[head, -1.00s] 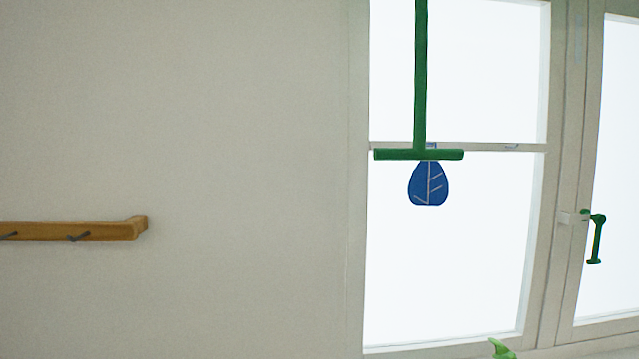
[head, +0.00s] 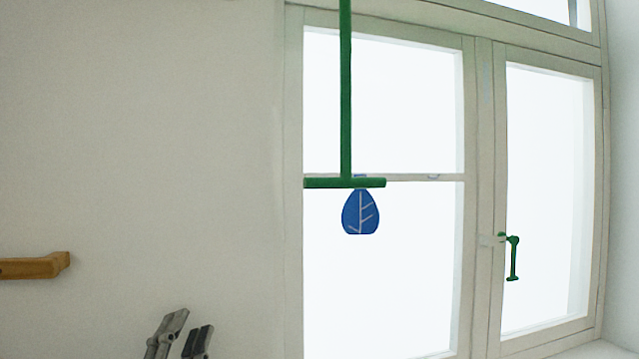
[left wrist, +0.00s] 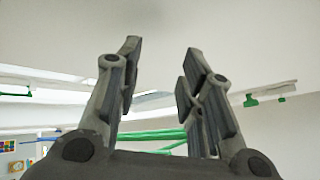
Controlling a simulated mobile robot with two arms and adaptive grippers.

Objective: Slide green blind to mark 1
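A green T-shaped piece (head: 346,100), a long upright rod with a crossbar (head: 344,183) at its lower end, hangs in front of the left window pane. Its top is out of view. I cannot tell a blind's cloth or a mark 1. My left gripper (head: 187,328) is at the bottom of the head view, lower and to the left of the crossbar, apart from it. In the left wrist view its fingers (left wrist: 162,65) are spread with nothing between them. A small green piece (left wrist: 265,95) shows at the right there. My right gripper is not in view.
A blue leaf-shaped ornament (head: 360,212) is just below the crossbar. The window has a green handle (head: 513,258) on its right sash. A wooden rail (head: 35,265) is on the wall at left. Green bars (left wrist: 150,136) show behind the fingers in the wrist view.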

